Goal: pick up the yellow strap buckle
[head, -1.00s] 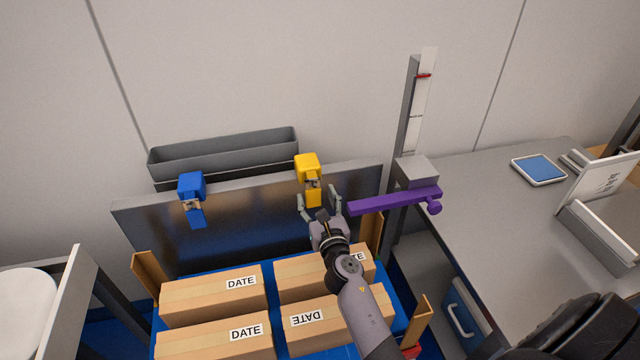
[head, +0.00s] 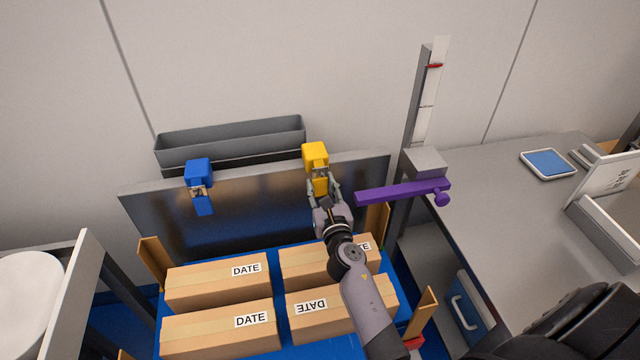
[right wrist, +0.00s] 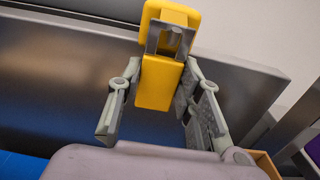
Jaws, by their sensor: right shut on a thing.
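The yellow strap buckle (head: 315,156) hangs at the upper edge of the upright dark metal panel (head: 250,218), right of a similar blue buckle (head: 198,172). My right gripper (head: 321,187) is shut on its lower part, with a finger on each side. In the right wrist view the yellow buckle (right wrist: 159,82) stands upright between the two fingers, its metal clip facing the camera. Its upper block rises above the fingers and still sits at the panel edge. My left gripper is not in view.
Several cardboard boxes (head: 215,283) labelled DATE lie on a blue surface below my right arm. A purple bar (head: 400,193) sticks out close right of the gripper. A grey trough (head: 230,139) is behind the panel. A grey table (head: 530,230) stands at right.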

